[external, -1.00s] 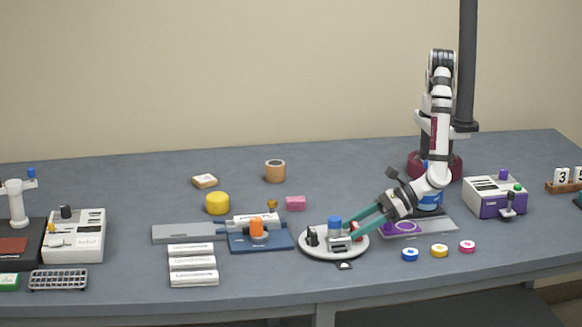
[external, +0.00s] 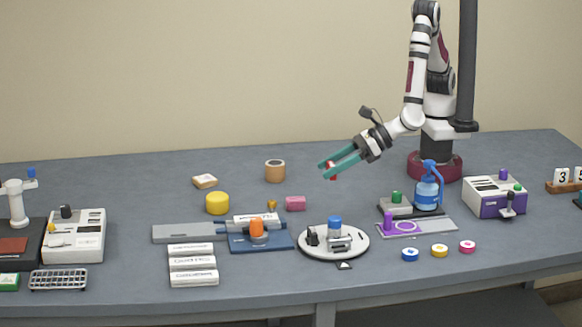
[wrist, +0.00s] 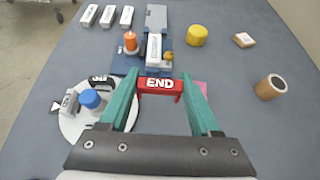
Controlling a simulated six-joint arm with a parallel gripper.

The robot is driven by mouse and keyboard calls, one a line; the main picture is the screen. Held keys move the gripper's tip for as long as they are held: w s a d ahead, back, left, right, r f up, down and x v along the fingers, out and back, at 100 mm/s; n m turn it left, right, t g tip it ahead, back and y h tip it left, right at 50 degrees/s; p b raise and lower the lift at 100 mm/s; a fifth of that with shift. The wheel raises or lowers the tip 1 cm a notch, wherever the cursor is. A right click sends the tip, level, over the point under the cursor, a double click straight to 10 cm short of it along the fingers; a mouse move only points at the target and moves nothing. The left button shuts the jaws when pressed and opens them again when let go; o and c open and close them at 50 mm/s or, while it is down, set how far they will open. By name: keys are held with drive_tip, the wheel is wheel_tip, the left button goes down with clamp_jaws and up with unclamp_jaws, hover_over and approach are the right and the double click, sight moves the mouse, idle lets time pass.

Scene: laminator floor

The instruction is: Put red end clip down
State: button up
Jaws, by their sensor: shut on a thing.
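The red end clip (wrist: 160,84) carries the white word "END" and sits between the teal fingers in the wrist view. In the external view the clip (external: 331,168) is a small red piece at the fingertips. My gripper (external: 328,169) is shut on it and holds it in the air, above and behind the round white turntable. In the wrist view my gripper (wrist: 160,90) has one finger on each side of the clip. The white turntable (external: 310,254) holds a blue-capped post and small blocks, one black with lettering.
A blue fixture (external: 275,243) with an orange knob stands left of the turntable. A pink block (external: 296,203), yellow cylinder (external: 217,203) and tan cup (external: 275,170) lie behind. A blue pump bottle (external: 427,190) stands right. The table between cup and bottle is clear.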

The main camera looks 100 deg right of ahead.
drive_tip(key=s+d+f+m+g+h, duration=0.15)
drive_tip(key=d+m+h, duration=0.25)
drive_tip(key=d, duration=0.6)
drive_tip(key=s+d+f+m+g+h, duration=0.15)
drive_tip(key=d+m+h, duration=0.3)
drive_tip(key=d, duration=0.65)
hover_over(331, 206)
drive_tip(key=shift+g, duration=0.3)
wheel_tip(331, 206, down, 5)
drive_tip(key=shift+d+f, duration=0.1)
drive_tip(key=shift+d, duration=0.05)
wheel_tip(331, 206, down, 4)
drive_tip(key=shift+f, duration=0.1)
drive_tip(key=shift+f, duration=0.1)
drive_tip(key=o, duration=1.3)
